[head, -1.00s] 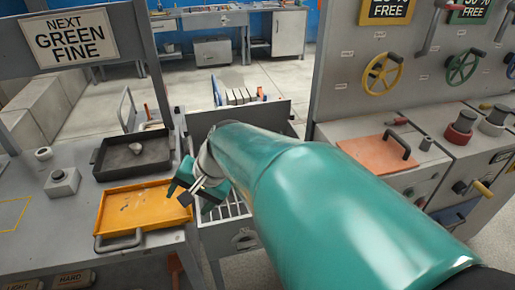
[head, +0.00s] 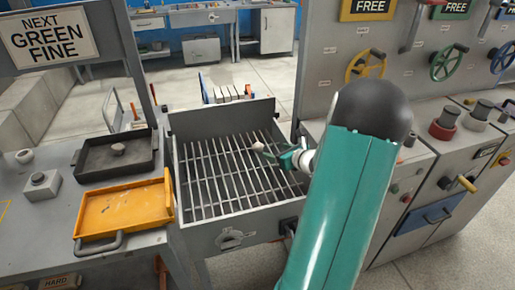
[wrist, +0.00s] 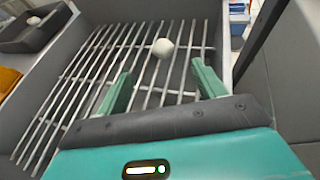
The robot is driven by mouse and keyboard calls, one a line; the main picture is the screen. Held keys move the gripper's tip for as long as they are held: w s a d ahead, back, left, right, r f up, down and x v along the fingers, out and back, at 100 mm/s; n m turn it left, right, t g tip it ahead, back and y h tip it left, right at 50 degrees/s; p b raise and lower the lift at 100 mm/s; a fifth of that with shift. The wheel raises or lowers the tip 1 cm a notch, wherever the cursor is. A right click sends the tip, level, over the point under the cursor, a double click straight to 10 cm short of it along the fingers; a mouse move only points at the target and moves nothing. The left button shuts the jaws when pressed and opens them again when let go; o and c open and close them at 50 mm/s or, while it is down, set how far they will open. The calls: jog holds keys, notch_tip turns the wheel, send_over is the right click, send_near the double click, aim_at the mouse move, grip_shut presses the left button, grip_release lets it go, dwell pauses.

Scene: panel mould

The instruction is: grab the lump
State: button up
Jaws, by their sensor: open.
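A small pale lump (head: 258,146) rests on the metal bars of the grate (head: 215,178), towards its right side. In the wrist view the lump (wrist: 162,48) lies just beyond my fingertips, roughly centred between them. My gripper (head: 268,155) is green, low over the right part of the grate. In the wrist view my gripper (wrist: 160,72) has its two fingers wide apart with nothing between them. Another greyish lump (head: 118,149) sits in the dark tray (head: 90,172) to the left; it also shows in the wrist view (wrist: 33,20).
The grate has raised grey walls, the back one (head: 225,116) highest. An orange tray (head: 125,210) stands left of it. A control panel (head: 400,85) with handwheels stands behind and right of my arm. A white knob-like object (head: 24,156) is on the left bench.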

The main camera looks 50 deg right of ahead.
aim_at(259, 145)
jog(key=x, duration=1.2)
jog(key=shift+d+f, duration=0.1)
jog(key=shift+f, duration=0.1)
jog(key=c, duration=1)
jog(key=shift+c, duration=0.6)
jog(key=shift+r, duration=0.15)
